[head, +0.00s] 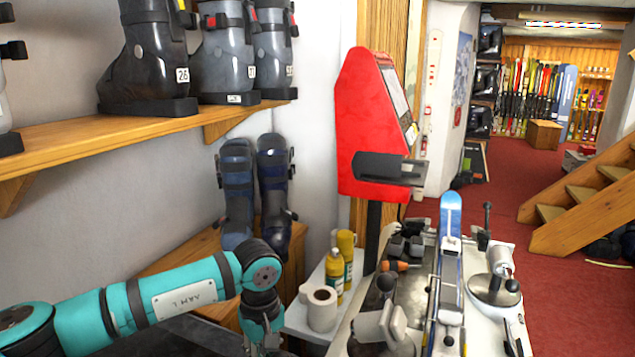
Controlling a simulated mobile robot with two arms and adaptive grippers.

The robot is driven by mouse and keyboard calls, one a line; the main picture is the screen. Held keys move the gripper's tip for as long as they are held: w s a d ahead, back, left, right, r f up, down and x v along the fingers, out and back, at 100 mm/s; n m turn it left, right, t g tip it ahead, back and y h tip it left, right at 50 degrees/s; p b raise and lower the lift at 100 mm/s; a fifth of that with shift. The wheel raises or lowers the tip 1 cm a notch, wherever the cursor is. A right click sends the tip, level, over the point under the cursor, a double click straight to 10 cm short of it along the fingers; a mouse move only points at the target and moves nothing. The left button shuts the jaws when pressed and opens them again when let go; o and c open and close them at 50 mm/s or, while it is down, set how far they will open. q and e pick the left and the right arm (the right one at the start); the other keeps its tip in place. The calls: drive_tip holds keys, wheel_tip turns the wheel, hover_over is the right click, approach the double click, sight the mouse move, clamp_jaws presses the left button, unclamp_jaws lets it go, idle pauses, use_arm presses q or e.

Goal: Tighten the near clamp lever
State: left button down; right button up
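A blue and white ski (449,265) lies lengthwise on the binding bench (410,315), held in a clamping fixture. A round-based metal clamp (497,278) with a black-knobbed lever (512,286) stands to the right of the ski. A farther upright lever (487,218) with a black top stands behind it. I cannot tell for sure which one is the near clamp lever. My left gripper (262,340) points down at the bottom edge, left of the bench and apart from the clamps. Its fingertips are cut off. My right gripper is not in view.
A paper roll (321,308) and yellow bottles (335,275) stand on a small side shelf between my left arm and the bench. An orange-handled tool (394,266) lies on the bench. A red machine (372,130) rises behind. Ski boots (150,60) fill the left shelf.

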use_arm(q)
drive_tip(key=shift+s+d+f+b, duration=0.15)
drive_tip(key=shift+s+d+f, duration=0.15)
drive_tip(key=shift+d, duration=0.3)
drive_tip(key=shift+s+d+f+b, duration=0.2)
drive_tip(key=shift+s+d, duration=0.15)
drive_tip(key=shift+d, duration=0.2)
drive_tip(key=shift+s+d, duration=0.2)
drive_tip(key=shift+d, duration=0.3)
drive_tip(key=shift+s+d, duration=0.15)
drive_tip(key=shift+d, duration=0.3)
drive_tip(key=shift+r, duration=0.1)
drive_tip(key=shift+d+r, duration=0.2)
drive_tip(key=shift+d, duration=0.15)
drive_tip(key=shift+s+d+r, duration=0.25)
drive_tip(key=shift+d+r, duration=0.05)
drive_tip(key=shift+d, duration=0.2)
drive_tip(key=shift+s+d+r, duration=0.25)
drive_tip(key=shift+d, duration=0.3)
drive_tip(key=shift+s+d+r, duration=0.25)
drive_tip(key=shift+d+r, duration=0.05)
drive_tip(key=shift+d, duration=0.2)
